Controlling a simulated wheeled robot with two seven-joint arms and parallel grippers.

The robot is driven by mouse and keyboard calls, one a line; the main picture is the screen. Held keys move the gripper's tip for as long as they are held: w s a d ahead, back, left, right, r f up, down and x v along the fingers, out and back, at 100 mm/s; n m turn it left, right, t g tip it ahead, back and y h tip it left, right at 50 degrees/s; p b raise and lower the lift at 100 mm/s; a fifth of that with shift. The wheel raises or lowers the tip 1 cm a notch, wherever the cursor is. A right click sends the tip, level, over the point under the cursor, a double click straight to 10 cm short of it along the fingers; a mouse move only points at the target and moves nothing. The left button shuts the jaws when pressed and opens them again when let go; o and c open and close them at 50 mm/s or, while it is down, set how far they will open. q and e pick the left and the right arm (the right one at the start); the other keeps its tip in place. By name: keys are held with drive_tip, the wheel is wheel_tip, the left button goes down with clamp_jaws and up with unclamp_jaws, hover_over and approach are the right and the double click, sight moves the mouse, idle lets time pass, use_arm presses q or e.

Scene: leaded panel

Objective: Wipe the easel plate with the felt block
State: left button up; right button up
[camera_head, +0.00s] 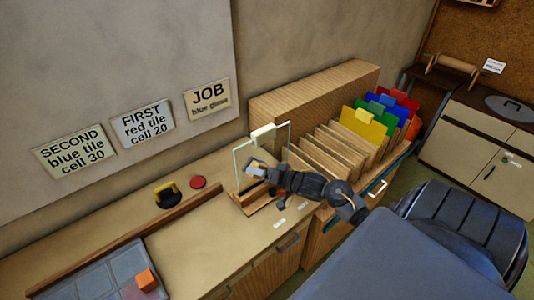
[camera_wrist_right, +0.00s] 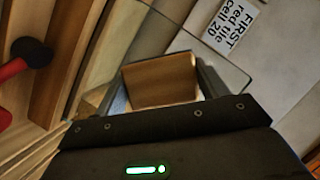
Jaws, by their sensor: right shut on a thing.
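My right gripper (camera_head: 255,169) is in front of the plate's lower part, shut on a brown block, which I take for the felt block. The block (camera_wrist_right: 160,80) shows between the two fingers in the right wrist view. I cannot tell whether the block touches the plate. My left gripper is not in view.
A wooden rack (camera_head: 320,155) with coloured folders stands right of the easel. A yellow-and-black object (camera_head: 167,194) and a red disc (camera_head: 198,182) lie left of it. A grey celled tray (camera_head: 95,283) with an orange block (camera_head: 146,280) is at lower left.

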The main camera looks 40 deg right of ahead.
idle(0.3)
drive_tip(key=s, duration=0.6)
drive_tip(key=shift+a, duration=0.15)
drive_tip(key=shift+s, duration=0.1)
drive_tip(key=shift+s, duration=1.45)
